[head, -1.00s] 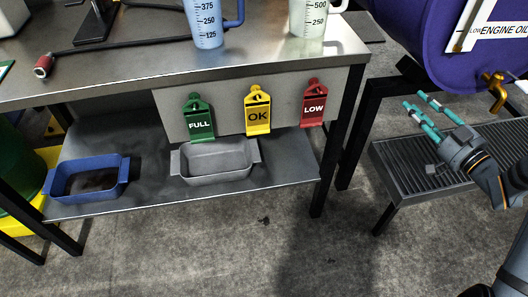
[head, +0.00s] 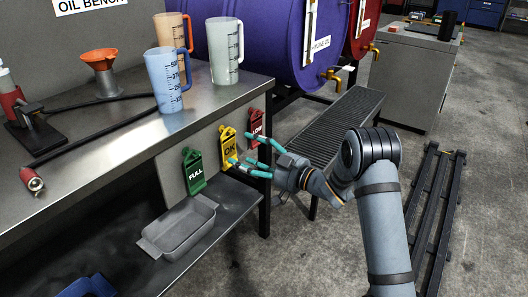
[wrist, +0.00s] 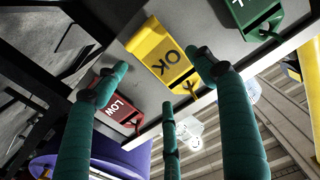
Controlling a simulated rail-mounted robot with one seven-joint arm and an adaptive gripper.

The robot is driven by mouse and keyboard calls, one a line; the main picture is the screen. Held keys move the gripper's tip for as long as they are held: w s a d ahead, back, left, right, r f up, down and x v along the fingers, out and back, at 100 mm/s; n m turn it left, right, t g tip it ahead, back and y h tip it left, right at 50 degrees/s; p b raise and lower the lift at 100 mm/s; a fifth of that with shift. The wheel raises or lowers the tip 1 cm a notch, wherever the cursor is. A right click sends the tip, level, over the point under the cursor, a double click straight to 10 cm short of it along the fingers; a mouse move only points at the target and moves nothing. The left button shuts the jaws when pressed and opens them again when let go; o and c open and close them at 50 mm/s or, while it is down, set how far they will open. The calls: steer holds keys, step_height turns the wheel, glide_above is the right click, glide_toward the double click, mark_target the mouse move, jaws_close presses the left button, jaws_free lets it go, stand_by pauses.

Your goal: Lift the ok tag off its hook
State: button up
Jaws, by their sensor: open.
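The yellow OK tag (head: 227,146) hangs on the panel at the front of the bench, between the green FULL tag (head: 194,173) and the red LOW tag (head: 256,130). My gripper (head: 243,152) is open, its teal fingers pointing at the OK tag from the front right. In the wrist view the OK tag (wrist: 158,54) lies between and beyond the spread fingers (wrist: 160,80), upside down, with its slotted top end and hook toward the lower right. The fingers look empty; whether one touches the tag I cannot tell.
The LOW tag (wrist: 117,106) is close beside one finger in the wrist view. A grey tray (head: 180,228) sits on the shelf below. Measuring jugs (head: 167,80) stand on the bench top (head: 120,130). A purple drum (head: 270,45) and a grated stand (head: 335,125) are behind.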

mark_target(232, 146)
steer(key=shift+o, duration=1.3)
steer(key=shift+x, duration=1.15)
steer(key=shift+o, duration=0.9)
steer(key=shift+w+a, duration=0.4)
steer(key=shift+a, duration=0.1)
steer(key=shift+c, duration=0.4)
steer(key=c, duration=1.1)
steer(key=shift+c, duration=0.4)
steer(key=shift+r, duration=0.1)
steer(key=shift+r, duration=0.2)
steer(key=shift+s, duration=0.1)
steer(key=shift+d, duration=0.1)
